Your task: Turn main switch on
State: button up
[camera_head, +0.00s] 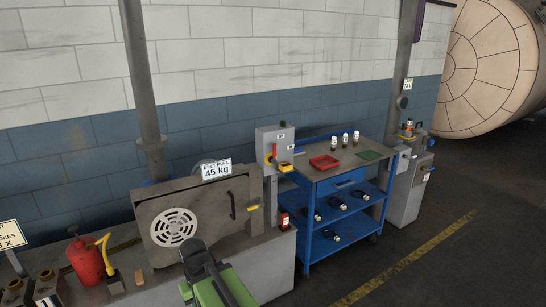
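A grey switch box (284,138) stands on a post between the machine and the blue cart. A red lever (274,151) is on its left part, with small white labels above. A yellow part sits at its lower edge. I cannot tell from here whether the lever is on or off. My green and black arm reaches up from the bottom centre, and my gripper (196,256) is at its dark end, in front of the grey machine and well left of and below the box. Its fingers are too unclear to tell open from shut.
A grey machine (210,203) with a round vent and a "45 kg" sign (216,171) stands on a low bench. A red can (86,262) is at left. A blue cart (340,191) with a red tray (324,162) stands at right. The floor at right (440,270) is clear.

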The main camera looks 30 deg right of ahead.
aim_at(274, 162)
jog(key=z, duration=0.15)
jog(key=i, duration=0.9)
jog(key=u, duration=0.05)
